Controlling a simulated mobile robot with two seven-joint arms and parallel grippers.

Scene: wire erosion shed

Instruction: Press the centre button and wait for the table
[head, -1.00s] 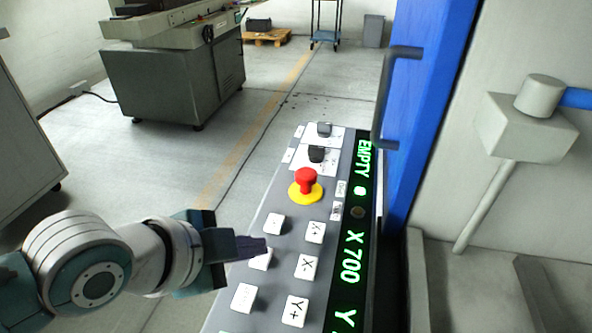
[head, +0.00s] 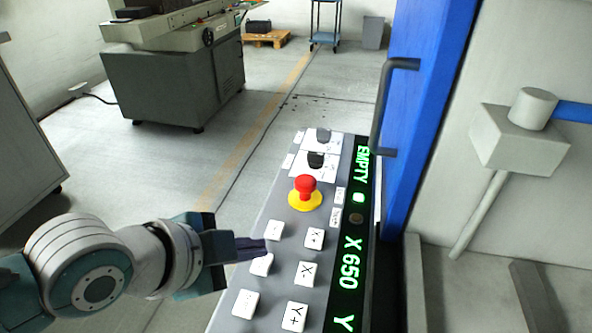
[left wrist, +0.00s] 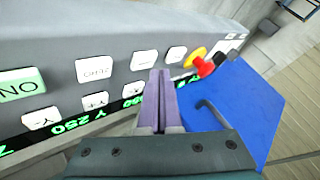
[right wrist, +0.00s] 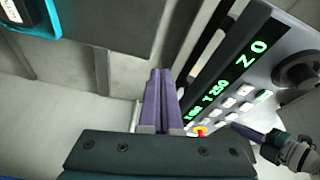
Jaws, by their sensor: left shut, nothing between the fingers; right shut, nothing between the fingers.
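The grey control panel (head: 262,207) carries white buttons and a green display strip (head: 349,262) reading "EMPTY" and "X 650". My left gripper (head: 264,247) is shut and empty, its tips at a white button (head: 262,265) in the panel's left column; I cannot tell whether they touch it. In the left wrist view the tips (left wrist: 160,72) overlap the panel's row of buttons. A wider button with a word label (left wrist: 94,69), seen upside down and hard to read, lies left of them. My right gripper (right wrist: 160,72) is shut and empty, apart from the panel.
A red emergency stop (head: 306,187) on a yellow base stands beyond the buttons, with black knobs (head: 316,160) farther up. A blue door (head: 428,110) with a grey handle (head: 385,108) rises to the right. Open floor lies left of the panel.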

